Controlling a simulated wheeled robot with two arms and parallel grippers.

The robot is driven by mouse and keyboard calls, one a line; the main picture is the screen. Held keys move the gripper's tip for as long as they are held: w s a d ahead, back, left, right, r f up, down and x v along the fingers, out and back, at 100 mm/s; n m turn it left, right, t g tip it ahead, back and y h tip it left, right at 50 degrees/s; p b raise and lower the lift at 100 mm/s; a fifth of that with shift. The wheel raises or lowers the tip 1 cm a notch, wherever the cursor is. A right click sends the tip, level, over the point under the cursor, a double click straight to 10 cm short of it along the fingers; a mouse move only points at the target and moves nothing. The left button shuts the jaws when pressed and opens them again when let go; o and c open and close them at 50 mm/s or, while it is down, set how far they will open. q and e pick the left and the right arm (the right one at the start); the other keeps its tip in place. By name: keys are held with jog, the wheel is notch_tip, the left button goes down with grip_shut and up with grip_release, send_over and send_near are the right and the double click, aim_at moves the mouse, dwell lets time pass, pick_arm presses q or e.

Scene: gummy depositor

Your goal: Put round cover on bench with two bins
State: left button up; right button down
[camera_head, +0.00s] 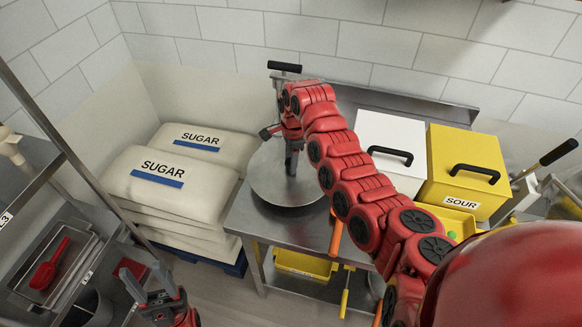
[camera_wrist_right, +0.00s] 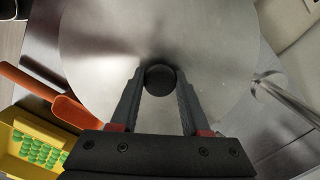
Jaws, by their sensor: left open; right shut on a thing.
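The round cover (camera_head: 270,188) is a flat grey metal disc over the left part of the steel bench (camera_head: 300,230). I cannot tell whether it touches the bench top. My right gripper (camera_head: 291,168) is above it, shut on its black knob (camera_wrist_right: 159,79), which shows between the fingers in the right wrist view. The white bin (camera_head: 377,140) and the yellow bin (camera_head: 452,180), labelled SOUR, stand side by side to the right on the bench, partly behind my right arm. My left gripper (camera_head: 146,283) is open and empty, low at the left, away from the bench.
Stacked SUGAR sacks (camera_head: 162,180) lie left of the bench. An orange scoop (camera_wrist_right: 75,112) and a yellow tray of green gummies (camera_wrist_right: 38,148) are near the cover. A black-handled tool (camera_head: 284,66) stands behind it. A rack with a red scoop (camera_head: 48,268) is at far left.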

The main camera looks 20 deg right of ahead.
jog(key=shift+d+f, duration=0.1)
jog(key=shift+f, duration=0.6)
jog(key=shift+f+p, duration=0.6)
jog(key=shift+f, duration=0.85)
jog(key=shift+c, duration=1.9)
grip_release()
jog(key=shift+w+r, duration=0.1)
jog(key=shift+r, duration=0.05)
jog(key=shift+r, duration=0.3)
jog(key=r+b, duration=0.1)
jog(key=r, duration=0.2)
jog(key=r+b, duration=0.1)
jog(key=r, duration=0.2)
jog(key=r+b, duration=0.1)
jog(key=r, duration=0.2)
jog(key=shift+d+r, duration=0.35)
jog(key=shift+r, duration=0.8)
